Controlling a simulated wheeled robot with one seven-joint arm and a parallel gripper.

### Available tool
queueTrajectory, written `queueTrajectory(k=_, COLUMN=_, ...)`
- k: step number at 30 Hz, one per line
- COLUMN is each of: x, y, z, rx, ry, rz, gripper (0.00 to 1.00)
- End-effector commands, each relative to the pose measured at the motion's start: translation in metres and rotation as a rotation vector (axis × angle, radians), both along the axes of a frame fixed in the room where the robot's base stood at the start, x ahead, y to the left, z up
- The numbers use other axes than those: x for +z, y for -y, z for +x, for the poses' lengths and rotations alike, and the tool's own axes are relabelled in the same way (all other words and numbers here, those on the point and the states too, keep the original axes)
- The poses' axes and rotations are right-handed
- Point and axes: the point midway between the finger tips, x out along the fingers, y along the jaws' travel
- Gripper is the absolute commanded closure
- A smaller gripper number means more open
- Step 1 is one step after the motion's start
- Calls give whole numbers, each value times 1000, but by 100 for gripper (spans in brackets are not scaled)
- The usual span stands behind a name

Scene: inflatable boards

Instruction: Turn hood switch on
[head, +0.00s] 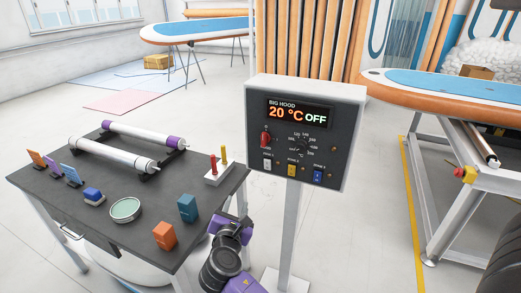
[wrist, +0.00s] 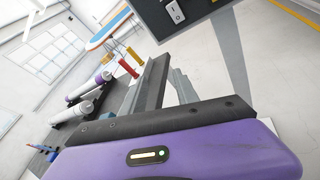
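The hood control panel (head: 310,125) stands on a post, and its display reads "BIG HOOD 20 °C OFF". In the wrist view the panel's lower corner (wrist: 205,8) shows at the top with the white switch (wrist: 175,12). My gripper (wrist: 168,75) is below the panel, apart from it.
A dark table (head: 130,180) left of the panel holds rollers, coloured blocks, a round dish (head: 125,210) and a small stand with red and yellow handles (head: 219,172). An inflatable board (head: 450,90) lies on a frame at right. The floor behind the panel is open.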

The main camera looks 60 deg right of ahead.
Motion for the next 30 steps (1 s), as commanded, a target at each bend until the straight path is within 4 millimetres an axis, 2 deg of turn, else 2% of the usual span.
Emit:
queueTrajectory(k=1, x=30, y=22, z=5, rx=-50, ry=-52, rz=-70, gripper=64)
queueTrajectory(k=3, x=61, y=45, z=7, rx=-118, ry=-131, rz=-152, gripper=64)
queueTrajectory(k=6, x=97, y=69, z=4, rx=-204, ry=-224, rz=-235, gripper=64)
queueTrajectory(k=10, x=125, y=86, z=0, rx=-276, ry=-297, rz=-292, gripper=64)
queueTrajectory(k=15, x=135, y=99, z=-1, rx=-303, ry=-326, rz=-311, gripper=64)
queueTrajectory(k=24, x=135, y=144, z=2, rx=-302, ry=-324, rz=-310, gripper=64)
queueTrajectory(k=30, x=134, y=164, z=4, rx=-299, ry=-324, rz=-310, gripper=64)
